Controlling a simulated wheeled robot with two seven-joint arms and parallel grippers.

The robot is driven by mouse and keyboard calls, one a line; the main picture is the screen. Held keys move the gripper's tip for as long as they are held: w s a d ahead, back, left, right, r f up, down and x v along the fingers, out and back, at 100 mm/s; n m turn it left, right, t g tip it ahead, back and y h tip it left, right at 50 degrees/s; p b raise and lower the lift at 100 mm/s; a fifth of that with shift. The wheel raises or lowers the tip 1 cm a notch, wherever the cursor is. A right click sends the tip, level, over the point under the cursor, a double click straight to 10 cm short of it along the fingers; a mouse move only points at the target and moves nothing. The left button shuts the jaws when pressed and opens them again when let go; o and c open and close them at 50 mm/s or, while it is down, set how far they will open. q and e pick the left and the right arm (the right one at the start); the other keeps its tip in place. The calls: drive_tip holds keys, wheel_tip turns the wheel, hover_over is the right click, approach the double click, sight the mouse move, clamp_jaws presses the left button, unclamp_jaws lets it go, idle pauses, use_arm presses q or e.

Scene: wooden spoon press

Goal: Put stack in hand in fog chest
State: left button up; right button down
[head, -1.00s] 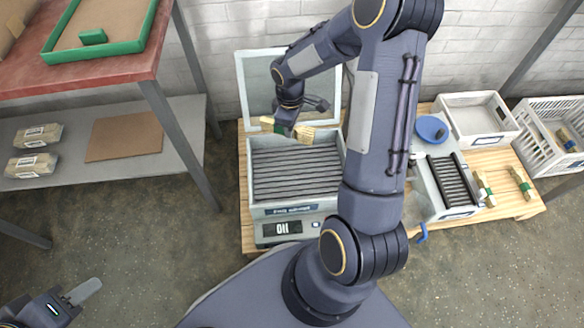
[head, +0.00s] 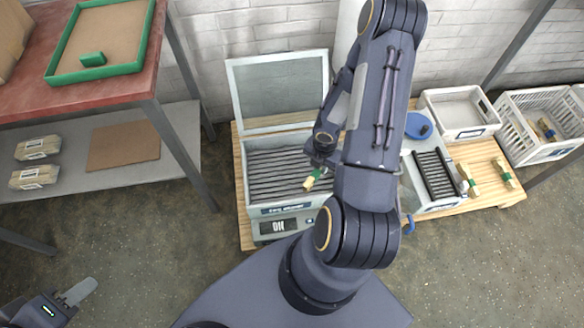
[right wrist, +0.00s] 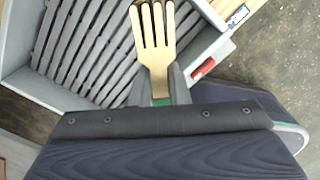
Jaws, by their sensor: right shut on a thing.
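The fog chest (head: 236,170) is a grey box with its lid (head: 280,88) raised at the back and dark slats (head: 275,170) across its inside. My right gripper (head: 318,172) is over the chest's right part, shut on a stack of wooden forks (head: 311,183) with a green band. In the right wrist view the stack (right wrist: 154,38) shows fork tines pointing away from the fingers (right wrist: 160,88), above the slats. The height gap is hard to judge. My arm hides part of the chest's right side. My left gripper (head: 75,293) is at the lower left, far from the chest.
Right of the chest stand a grey press (head: 408,167), a blue round thing (head: 419,126), and a white tray (head: 433,104). Two more bundles (head: 468,180) lie on the pallet (head: 485,155). A white crate (head: 515,136) is at far right, a red-topped table (head: 130,85) at left.

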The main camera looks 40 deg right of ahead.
drive_tip(key=w+a+f+b, duration=0.1)
drive_tip(key=w+a+f, duration=0.1)
drive_tip(key=w+f, duration=0.35)
drive_tip(key=b, duration=0.2)
hover_over(293, 171)
drive_tip(key=shift+s+f, duration=0.15)
drive_tip(key=shift+f, duration=0.5)
drive_tip(key=shift+s+f, duration=0.15)
drive_tip(key=shift+f, duration=0.45)
drive_tip(key=f, duration=0.1)
drive_tip(key=f+b, duration=0.1)
drive_tip(key=f, duration=0.2)
drive_tip(key=shift+w+a+b, duration=0.15)
drive_tip(key=shift+w+b, duration=0.15)
drive_tip(key=shift+b, duration=0.05)
drive_tip(key=shift+r, duration=0.15)
drive_tip(key=c, duration=1.8)
unclamp_jaws()
drive_tip(key=o, duration=0.4)
